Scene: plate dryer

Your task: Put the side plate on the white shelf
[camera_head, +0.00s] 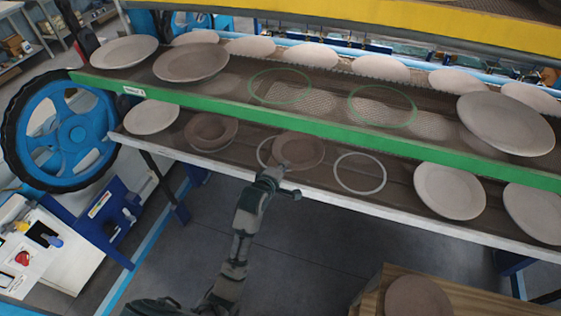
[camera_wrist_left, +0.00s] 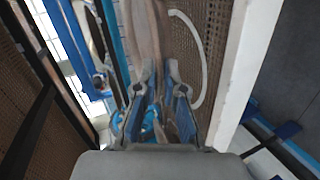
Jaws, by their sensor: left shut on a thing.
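The brown side plate (camera_head: 303,148) is at the white-edged lower shelf (camera_head: 325,194), partly covering a white ring mark (camera_head: 261,153). My left gripper (camera_head: 279,167) is shut on the plate's near edge. In the left wrist view, the gripper fingers (camera_wrist_left: 161,75) point along the shelf, with a pale brown surface of the plate (camera_wrist_left: 143,28) beyond them. I cannot tell whether the plate touches the shelf. A second white ring (camera_head: 360,172) to the right is empty. My right gripper is not in view.
Stacked brown dishes (camera_head: 211,131) stand left of the held plate, and a pale plate (camera_head: 450,191) lies to the right. The green-edged upper shelf (camera_head: 330,128) runs just above and behind. A wooden table with a brown plate (camera_head: 418,297) is at lower right.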

